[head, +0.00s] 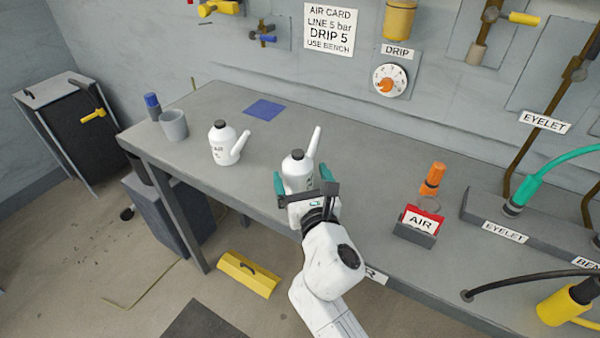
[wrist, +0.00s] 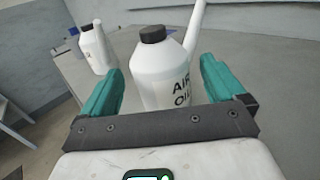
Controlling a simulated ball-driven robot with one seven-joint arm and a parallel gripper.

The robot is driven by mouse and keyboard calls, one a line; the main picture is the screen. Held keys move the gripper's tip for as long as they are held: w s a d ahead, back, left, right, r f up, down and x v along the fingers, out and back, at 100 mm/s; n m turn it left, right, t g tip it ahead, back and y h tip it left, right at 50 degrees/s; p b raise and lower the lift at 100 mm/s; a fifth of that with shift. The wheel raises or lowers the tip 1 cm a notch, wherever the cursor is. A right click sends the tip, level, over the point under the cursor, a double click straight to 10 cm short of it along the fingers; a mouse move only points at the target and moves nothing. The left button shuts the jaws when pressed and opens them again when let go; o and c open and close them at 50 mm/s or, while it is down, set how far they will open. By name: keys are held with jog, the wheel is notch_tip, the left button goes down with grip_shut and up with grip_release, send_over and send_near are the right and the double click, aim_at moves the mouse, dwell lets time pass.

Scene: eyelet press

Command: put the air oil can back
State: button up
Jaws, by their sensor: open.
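The air oil can (head: 297,172) is a white can with a dark cap and a slanted spout, upright on the grey bench. In the wrist view the can (wrist: 160,72) shows "AIR" and "OIL" lettering. My gripper (head: 305,187) is open, with its teal fingers on either side of this can. In the wrist view a gap shows between the can and the right finger; contact at the left finger cannot be told. A second similar white can (head: 222,146) stands to the left; its lettering is too small to read surely.
A blue square (head: 264,110) lies bare at the back of the bench (head: 350,150). A grey cup (head: 173,125) and a blue-capped bottle (head: 152,106) stand at the left end.

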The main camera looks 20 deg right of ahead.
jog(key=s+a, duration=0.1)
jog(key=s, duration=0.9)
jog(key=shift+a, duration=0.3)
jog(key=shift+s, duration=0.1)
